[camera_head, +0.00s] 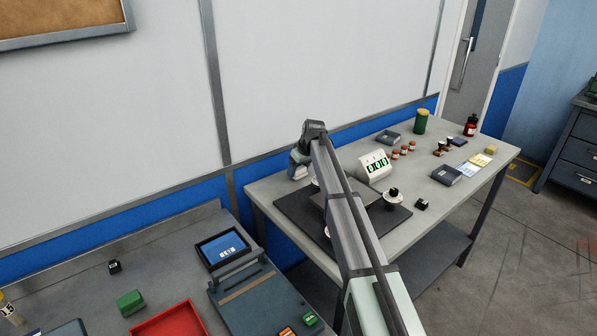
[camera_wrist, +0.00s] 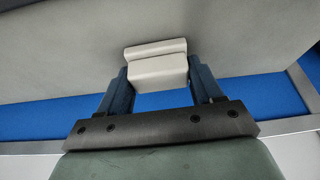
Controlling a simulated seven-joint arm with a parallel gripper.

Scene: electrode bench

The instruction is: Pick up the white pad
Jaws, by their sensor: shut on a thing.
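The white pad (camera_wrist: 158,70) is a small pale block with a ridge across it, seen in the wrist view. My gripper (camera_wrist: 157,78) is shut on it, with one dark blue finger at each side. In the head view my gripper (camera_head: 299,160) is near the back left corner of the right bench, by the wall. A pale part of the pad (camera_head: 298,172) shows just below it. I cannot tell whether the pad touches the bench top.
The right bench (camera_head: 270,190) carries a dark mat (camera_head: 300,215), a white display (camera_head: 374,167) reading zeros, a green jar (camera_head: 421,121) and a red bottle (camera_head: 471,125). A left bench holds a red tray (camera_head: 170,324) and a tablet (camera_head: 224,248).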

